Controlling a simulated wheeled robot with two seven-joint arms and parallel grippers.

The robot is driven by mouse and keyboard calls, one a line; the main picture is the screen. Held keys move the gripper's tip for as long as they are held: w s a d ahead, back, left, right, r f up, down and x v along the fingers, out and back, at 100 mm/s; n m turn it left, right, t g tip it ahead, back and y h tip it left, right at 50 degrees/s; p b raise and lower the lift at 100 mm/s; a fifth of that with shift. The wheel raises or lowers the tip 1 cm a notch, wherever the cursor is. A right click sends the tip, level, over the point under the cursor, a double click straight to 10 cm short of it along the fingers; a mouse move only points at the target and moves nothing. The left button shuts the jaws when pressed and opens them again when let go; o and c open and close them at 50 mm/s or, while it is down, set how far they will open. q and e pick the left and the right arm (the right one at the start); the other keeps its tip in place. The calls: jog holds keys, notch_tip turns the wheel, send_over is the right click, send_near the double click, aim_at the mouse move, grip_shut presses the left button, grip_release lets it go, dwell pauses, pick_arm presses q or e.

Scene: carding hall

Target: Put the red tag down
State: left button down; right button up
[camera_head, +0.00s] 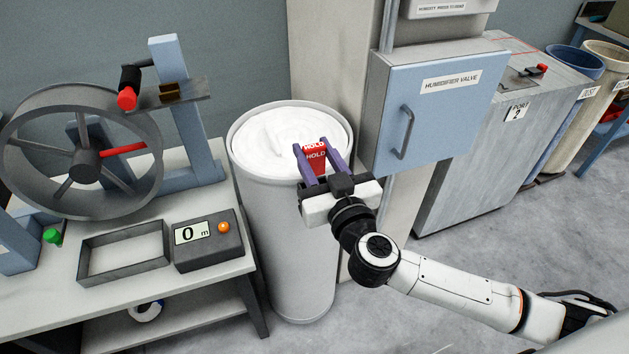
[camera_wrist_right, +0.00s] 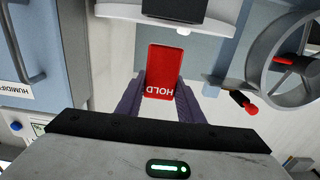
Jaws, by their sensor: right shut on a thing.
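The red tag (camera_head: 316,161), with the word HOLD in white, is between the purple fingers of my right gripper (camera_head: 316,160). In the head view it is over the near right part of a tall white can (camera_head: 285,230) filled with white fibre (camera_head: 280,135). The right wrist view shows the tag (camera_wrist_right: 164,70) between the two fingers (camera_wrist_right: 160,100), its far end reaching past them. I cannot tell whether the tag touches the fibre or the can's rim. My left gripper is not in view.
A bench (camera_head: 215,283) with a spoked wheel (camera_head: 80,150), an open tray (camera_head: 125,262) and a meter box (camera_head: 208,240) stands left of the can. A blue humidifier valve cabinet (camera_head: 440,105) is close on the right. The grey PORT 2 cabinet (camera_head: 480,165) stands further right, with clear floor before it.

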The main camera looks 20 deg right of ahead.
notch_tip(320, 180, down, 2)
jog(key=shift+f, duration=0.1)
notch_tip(320, 180, down, 4)
jog(key=shift+r+b, duration=0.2)
jog(key=shift+b, duration=0.75)
jog(key=shift+r, duration=0.1)
jog(key=o, duration=1.1)
jog(key=shift+c, duration=0.2)
